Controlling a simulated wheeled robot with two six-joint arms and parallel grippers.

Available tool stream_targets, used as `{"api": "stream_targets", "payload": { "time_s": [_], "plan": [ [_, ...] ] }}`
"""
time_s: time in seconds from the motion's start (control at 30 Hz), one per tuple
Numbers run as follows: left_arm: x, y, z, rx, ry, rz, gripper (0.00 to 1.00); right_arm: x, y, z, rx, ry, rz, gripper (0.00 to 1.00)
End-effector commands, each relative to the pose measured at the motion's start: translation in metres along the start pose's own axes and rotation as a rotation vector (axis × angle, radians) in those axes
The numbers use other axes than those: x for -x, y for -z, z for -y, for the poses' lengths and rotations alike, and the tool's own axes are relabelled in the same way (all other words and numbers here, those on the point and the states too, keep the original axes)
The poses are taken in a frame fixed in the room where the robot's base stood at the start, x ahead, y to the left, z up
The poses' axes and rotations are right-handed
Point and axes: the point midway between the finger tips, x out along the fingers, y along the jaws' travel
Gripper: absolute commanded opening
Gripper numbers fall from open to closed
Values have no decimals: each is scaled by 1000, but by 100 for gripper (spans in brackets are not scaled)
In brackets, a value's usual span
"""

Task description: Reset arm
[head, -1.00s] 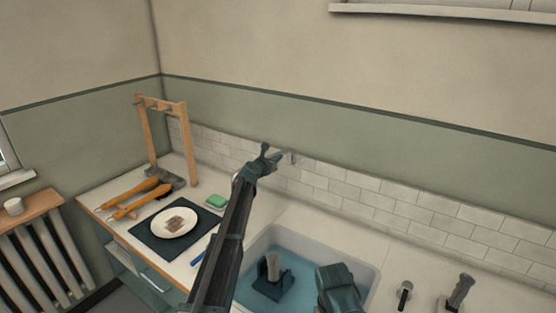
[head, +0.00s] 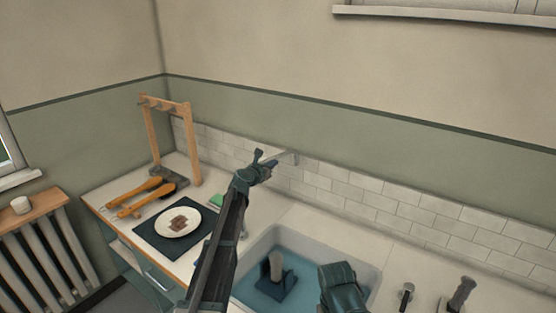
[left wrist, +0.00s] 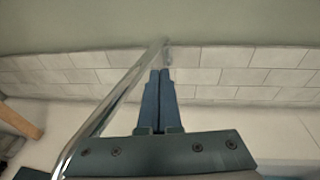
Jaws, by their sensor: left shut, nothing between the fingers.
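My left gripper (head: 268,166) is raised above the counter in front of the white tiled wall. It also shows in the left wrist view (left wrist: 160,82), where its two fingers lie together with nothing between them. A shiny metal pipe (left wrist: 112,100) runs slantwise close beside the fingers there. I cannot tell whether they touch. A dark teal part of my own body shows at the bottom of the head view, but no right fingers can be seen.
The sink (head: 363,270) holds blue water and a dark block with an upright handle (head: 276,265). On the left counter are a white plate (head: 163,229) on a dark mat (head: 152,242), orange-handled tools (head: 143,203), a green sponge (head: 215,199) and a wooden rack (head: 194,145).

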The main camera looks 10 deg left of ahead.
Motion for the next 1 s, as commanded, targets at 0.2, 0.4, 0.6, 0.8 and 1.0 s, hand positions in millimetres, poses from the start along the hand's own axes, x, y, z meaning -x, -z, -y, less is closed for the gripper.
{"api": "stream_targets", "payload": {
  "time_s": [0.2,0.4,0.6,0.8,1.0],
  "plan": [
    [51,-1,1,0,0,0,0,11,-1,-1,0,0,0,50],
    [66,0,0,0,0,0,0,13,-1,-1,0,0,0,50],
    [69,8,24,-96,45,-29,0,12,-1,-1,0,0,0,50],
    [101,54,130,-593,287,-150,0,12,-1,-1,0,0,0,50],
    [167,123,228,-1221,654,-240,0,12,-1,-1,0,0,0,50]
  ]
}}
